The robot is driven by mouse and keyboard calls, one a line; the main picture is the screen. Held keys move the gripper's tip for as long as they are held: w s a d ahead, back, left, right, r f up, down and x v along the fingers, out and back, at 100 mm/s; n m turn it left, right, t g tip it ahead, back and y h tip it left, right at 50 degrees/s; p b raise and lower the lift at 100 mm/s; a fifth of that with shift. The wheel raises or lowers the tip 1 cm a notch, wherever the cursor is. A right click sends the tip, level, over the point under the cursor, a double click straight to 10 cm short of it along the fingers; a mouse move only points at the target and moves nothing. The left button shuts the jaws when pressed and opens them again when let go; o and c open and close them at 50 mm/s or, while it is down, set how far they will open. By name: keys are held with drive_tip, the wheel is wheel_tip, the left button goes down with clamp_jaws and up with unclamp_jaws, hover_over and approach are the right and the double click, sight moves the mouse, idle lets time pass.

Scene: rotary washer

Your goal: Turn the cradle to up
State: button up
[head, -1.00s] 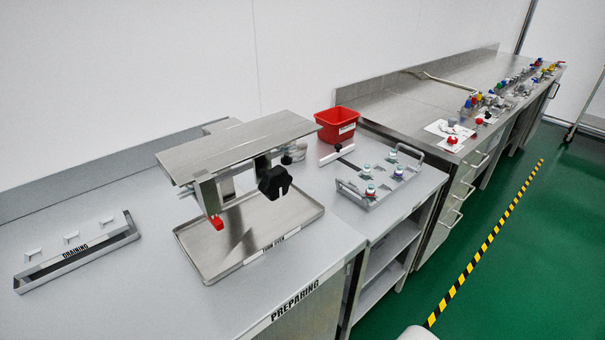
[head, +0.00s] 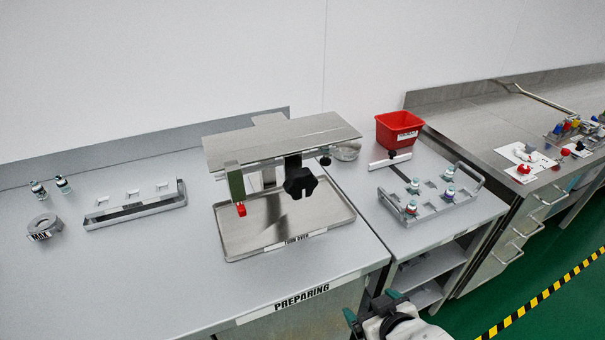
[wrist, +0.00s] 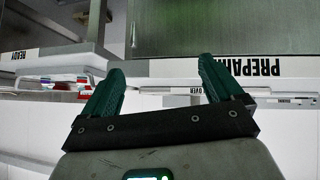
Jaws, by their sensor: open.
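The cradle is a flat metal plate (head: 280,142) lying level on a stand, with a black lobed knob (head: 299,180) on its near side and a red tab (head: 240,209) at the lower end of a greenish upright at the left. It stands over a shallow steel tray (head: 232,253) with a label on its front rim that seems to read "TURN OVER". My gripper (head: 370,307) is low at the bottom of the head view, in front of the bench and well apart from the knob. In the wrist view my gripper (wrist: 161,72) has its green fingers spread, with nothing between them.
The bench front carries a "PREPARING" label (head: 302,298). Left are a slotted rack (head: 135,208), a "MAX" ring (head: 42,228) and two vials (head: 51,187). Right are a red bin (head: 398,130) and a handled rack (head: 432,205) with several vials. Green floor lies at lower right.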

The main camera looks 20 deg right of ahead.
drive_tip(key=w+a+r+n+t+p, duration=0.1)
drive_tip(key=w+a+r+t, duration=0.1)
drive_tip(key=w+r+t, duration=0.3)
drive_tip(key=w+a+r+p, duration=0.1)
drive_tip(key=w+a+r, duration=0.15)
drive_tip(key=r, duration=0.45)
drive_tip(key=n+t+y+p, duration=0.1)
drive_tip(key=n+t+y, duration=0.1)
drive_tip(key=t, duration=0.2)
approach(304, 189)
drive_tip(key=w, duration=0.2)
drive_tip(key=w+p, duration=0.2)
drive_tip(key=w, duration=0.9)
drive_tip(key=shift+a+r, duration=0.1)
drive_tip(key=shift+r, duration=0.05)
drive_tip(key=shift+c, duration=0.3)
drive_tip(key=c, duration=1.4)
